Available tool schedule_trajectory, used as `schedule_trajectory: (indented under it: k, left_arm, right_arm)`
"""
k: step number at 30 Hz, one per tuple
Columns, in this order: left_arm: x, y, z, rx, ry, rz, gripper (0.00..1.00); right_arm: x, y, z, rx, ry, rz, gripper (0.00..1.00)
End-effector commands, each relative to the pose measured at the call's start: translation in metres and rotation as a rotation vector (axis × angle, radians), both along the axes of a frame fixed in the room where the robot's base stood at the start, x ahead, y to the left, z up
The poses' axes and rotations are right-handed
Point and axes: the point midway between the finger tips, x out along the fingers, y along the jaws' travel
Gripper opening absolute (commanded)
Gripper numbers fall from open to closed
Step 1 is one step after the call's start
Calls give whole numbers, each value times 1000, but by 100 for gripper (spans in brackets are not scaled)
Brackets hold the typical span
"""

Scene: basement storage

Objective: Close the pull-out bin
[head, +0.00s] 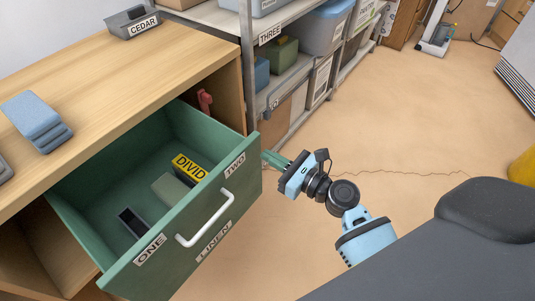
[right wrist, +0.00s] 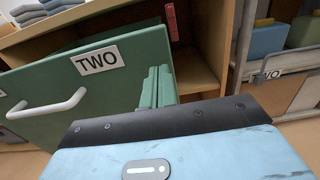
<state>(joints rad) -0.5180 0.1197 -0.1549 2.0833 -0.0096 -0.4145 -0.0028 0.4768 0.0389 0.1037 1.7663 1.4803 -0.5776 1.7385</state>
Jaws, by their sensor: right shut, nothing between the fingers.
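The green pull-out bin (head: 245,184) stands open from the wooden cabinet (head: 190,58). Its front has a white handle (head: 206,222) and labels reading ONE, TWO and LINEN. Inside lie a yellow block marked DIVID (head: 189,167), a grey-green block and a dark box. My right gripper (head: 268,157) is shut and empty at the right edge of the bin's front. In the right wrist view its green fingers (right wrist: 157,88) overlap that edge, beside the TWO label (right wrist: 100,61); I cannot tell whether they touch it. My left gripper is not in view.
A blue folded stack (head: 37,121) and a grey CEDAR tray (head: 133,23) sit on the cabinet top. A red item (head: 205,101) is in the cabinet opening. A metal shelf (head: 246,60) with boxes stands behind. The floor (head: 400,130) to the right is mostly clear.

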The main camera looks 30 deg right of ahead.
Motion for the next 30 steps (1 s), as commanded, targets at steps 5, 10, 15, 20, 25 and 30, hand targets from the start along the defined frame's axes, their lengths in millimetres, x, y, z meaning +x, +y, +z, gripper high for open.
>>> schedule_trajectory:
  k: [5,10,15,20,25,30]
  left_arm:
    - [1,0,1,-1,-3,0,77]
    - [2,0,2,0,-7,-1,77]
    - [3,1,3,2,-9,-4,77]
    - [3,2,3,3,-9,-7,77]
    - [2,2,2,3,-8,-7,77]
    - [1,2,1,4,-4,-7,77]
  right_arm:
    - [12,6,0,0,0,-1,0]
    - [13,7,-1,0,1,-1,0]
    - [13,6,-1,0,1,-1,0]
    - [15,7,0,0,1,-1,0]
    - [28,14,1,0,-1,-1,0]
    - [52,27,2,3,-3,1,0]
